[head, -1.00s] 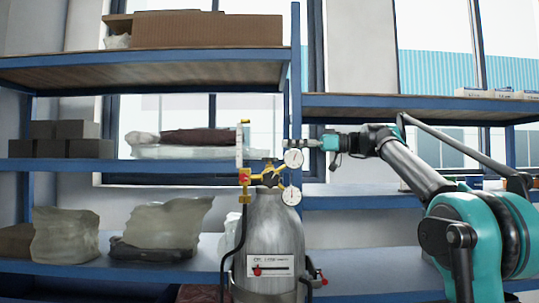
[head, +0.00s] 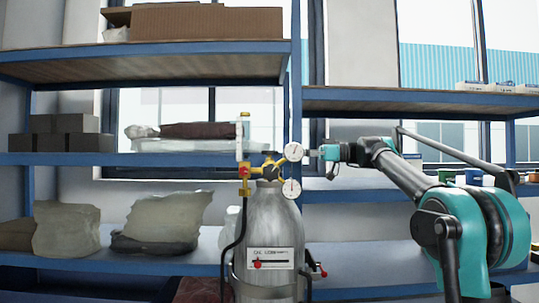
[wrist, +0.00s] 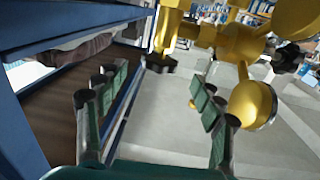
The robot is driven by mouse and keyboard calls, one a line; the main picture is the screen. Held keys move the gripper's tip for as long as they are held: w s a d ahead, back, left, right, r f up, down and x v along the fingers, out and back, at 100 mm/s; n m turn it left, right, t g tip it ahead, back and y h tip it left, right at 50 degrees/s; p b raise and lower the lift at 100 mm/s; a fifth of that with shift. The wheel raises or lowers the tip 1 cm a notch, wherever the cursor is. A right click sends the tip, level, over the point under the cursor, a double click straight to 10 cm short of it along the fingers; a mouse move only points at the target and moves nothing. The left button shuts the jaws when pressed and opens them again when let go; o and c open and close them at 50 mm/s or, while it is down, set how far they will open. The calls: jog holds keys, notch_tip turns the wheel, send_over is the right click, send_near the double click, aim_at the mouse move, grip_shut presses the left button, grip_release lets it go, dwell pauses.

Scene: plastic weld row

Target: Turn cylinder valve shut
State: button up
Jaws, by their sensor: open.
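A grey gas cylinder (head: 268,220) stands upright in front of the shelving, with a white label on its front. On its top sit yellow valve and regulator fittings (head: 252,175), with a dark round part (head: 270,169) among them that looks like the valve handle. Two white dial gauges stand to the right, an upper one (head: 293,151) and a lower one (head: 291,188). My gripper (head: 309,153) is level with the upper gauge, just right of it; contact cannot be told. In the wrist view my gripper (wrist: 152,100) is open and empty, with yellow fittings (wrist: 232,40) ahead.
Blue shelving (head: 140,159) spans the back, carrying a cardboard box (head: 207,22), wrapped bundles (head: 160,222) and dark blocks (head: 70,135). A black hose (head: 229,254) runs down the cylinder's left side. In the wrist view a blue shelf edge (wrist: 125,105) passes close beside the fingers.

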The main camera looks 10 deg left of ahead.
aim_at(270, 153)
jog(key=a, duration=0.3)
jog(key=s+a, duration=0.1)
jog(key=a, duration=0.3)
jog(key=shift+s, duration=0.15)
jog(key=shift+c, duration=0.5)
jog(key=c, duration=1.1)
jog(key=shift+o, duration=0.2)
jog(key=shift+s+m+t, duration=0.1)
jog(key=shift+m+t, duration=1.5)
jog(key=shift+t, duration=0.9)
jog(key=shift+m+t, duration=0.7)
jog(key=shift+t, duration=0.4)
jog(key=shift+d, duration=0.1)
jog(key=o, duration=1.2)
jog(key=shift+c, duration=0.2)
